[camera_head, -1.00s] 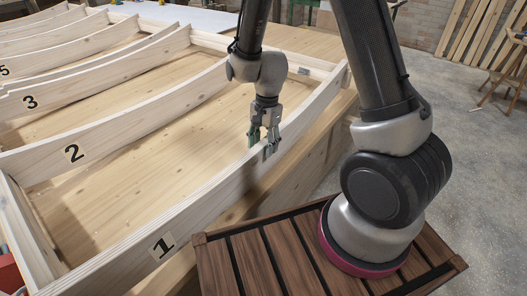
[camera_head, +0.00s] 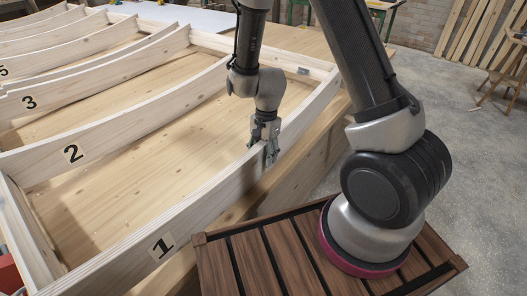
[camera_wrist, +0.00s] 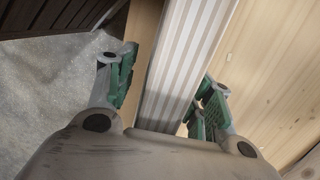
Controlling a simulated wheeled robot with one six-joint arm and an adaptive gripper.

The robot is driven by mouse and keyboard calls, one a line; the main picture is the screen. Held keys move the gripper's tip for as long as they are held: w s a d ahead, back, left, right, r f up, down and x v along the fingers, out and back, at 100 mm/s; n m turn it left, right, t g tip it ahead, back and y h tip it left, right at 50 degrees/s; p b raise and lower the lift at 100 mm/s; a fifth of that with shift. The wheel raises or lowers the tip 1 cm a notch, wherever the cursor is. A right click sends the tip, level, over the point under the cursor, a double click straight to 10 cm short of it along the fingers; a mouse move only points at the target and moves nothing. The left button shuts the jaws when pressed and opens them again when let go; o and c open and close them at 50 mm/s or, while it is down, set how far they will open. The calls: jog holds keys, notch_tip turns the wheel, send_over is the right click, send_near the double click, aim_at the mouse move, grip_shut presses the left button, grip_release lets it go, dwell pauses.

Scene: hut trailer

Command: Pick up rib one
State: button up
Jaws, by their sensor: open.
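Rib one (camera_head: 203,207) is the long pale curved beam nearest me, marked with a "1" plate (camera_head: 161,246). It stands on edge along the front of the wooden frame. My gripper (camera_head: 264,154) is over the rib's middle, pointing down, with its fingers at the rib's top edge. In the wrist view the rib (camera_wrist: 183,65) runs between my open green-padded fingers (camera_wrist: 163,92), one on either side. The rib lies nearer the right finger in that view. I cannot see the pads touching it.
Rib two (camera_head: 110,139) and rib three (camera_head: 100,73) lie behind, with bare wooden boards (camera_head: 130,185) between. My slatted wooden deck is at the front. Open concrete floor (camera_head: 450,160) is at the right. A wooden stool (camera_head: 512,75) stands at the far right.

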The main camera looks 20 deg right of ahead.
aim_at(262, 142)
grip_shut()
dwell(0.3)
jog(key=shift+r, duration=0.15)
notch_tip(262, 142, up, 18)
jog(key=shift+r, duration=0.15)
dwell(0.6)
